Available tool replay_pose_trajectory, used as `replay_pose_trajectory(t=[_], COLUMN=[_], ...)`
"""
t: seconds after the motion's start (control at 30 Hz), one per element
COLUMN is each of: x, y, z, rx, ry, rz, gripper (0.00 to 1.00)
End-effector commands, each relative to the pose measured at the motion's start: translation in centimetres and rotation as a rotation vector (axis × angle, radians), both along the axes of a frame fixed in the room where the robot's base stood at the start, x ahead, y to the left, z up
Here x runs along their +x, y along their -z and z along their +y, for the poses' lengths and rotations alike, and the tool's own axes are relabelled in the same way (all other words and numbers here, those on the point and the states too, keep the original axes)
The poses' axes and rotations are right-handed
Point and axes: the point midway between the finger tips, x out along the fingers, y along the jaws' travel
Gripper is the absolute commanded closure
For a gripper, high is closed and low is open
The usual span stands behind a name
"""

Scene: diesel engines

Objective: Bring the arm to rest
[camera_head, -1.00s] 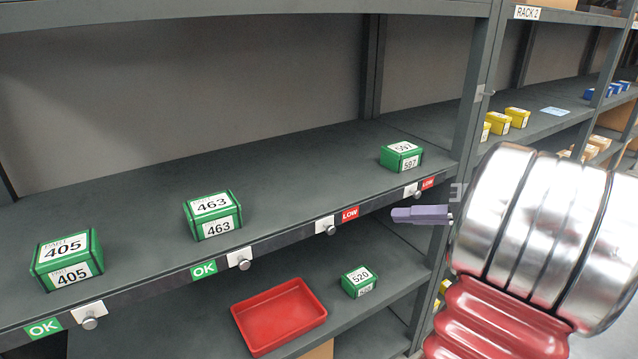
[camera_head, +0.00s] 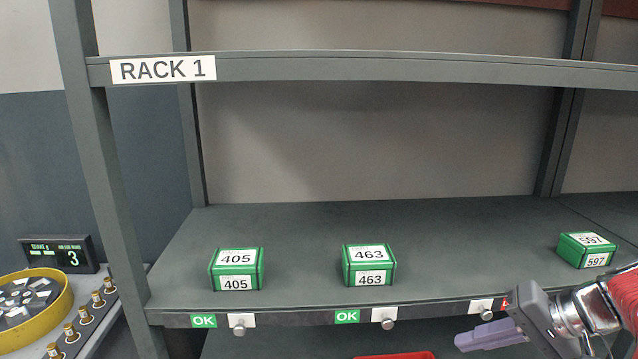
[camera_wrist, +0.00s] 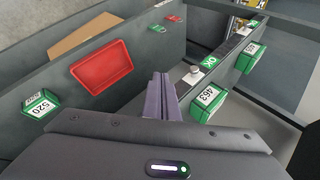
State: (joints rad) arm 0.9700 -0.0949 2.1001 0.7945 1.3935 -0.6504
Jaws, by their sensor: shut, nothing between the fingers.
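My gripper (camera_head: 487,336) is at the lower right of the head view, just in front of the shelf's front edge and below the box marked 597. Its pale purple fingers are together, with nothing between them, and point left. In the wrist view the shut fingers (camera_wrist: 161,97) stand at the centre, apart from the boxes and the tray. My arm's red sleeve and metal wrist show behind the gripper at the right edge of the head view; the rest of the arm is out of view.
Green boxes marked 405 (camera_head: 236,270), 463 (camera_head: 369,265) and 597 (camera_head: 587,250) stand on the Rack 1 shelf (camera_head: 300,300). Small knobs line its edge. A red tray (camera_wrist: 103,67) and a box marked 520 (camera_wrist: 40,104) are in the wrist view. A yellow round bin (camera_head: 62,305) is at left.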

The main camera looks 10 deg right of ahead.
Motion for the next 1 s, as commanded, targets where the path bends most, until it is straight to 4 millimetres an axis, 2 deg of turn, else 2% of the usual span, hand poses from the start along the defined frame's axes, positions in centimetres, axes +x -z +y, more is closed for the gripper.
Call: replay_pose_trajectory(t=[0.03,0.1,0.4,0.7,1.0], x=[0.0,-0.2,-1.8,-3.8,-5.4], y=[0.1,0.5,1.9,2.8,3.0], z=[1.6,3.3,9.3,13.5,16.4], rx=[-0.029,-0.065,-0.248,-0.448,-0.640], ry=[-0.027,-0.054,-0.154,-0.235,-0.300], rz=[0.021,0.053,0.145,0.156,0.084], gripper=[1.00,1.00,1.00,1.00,1.00])
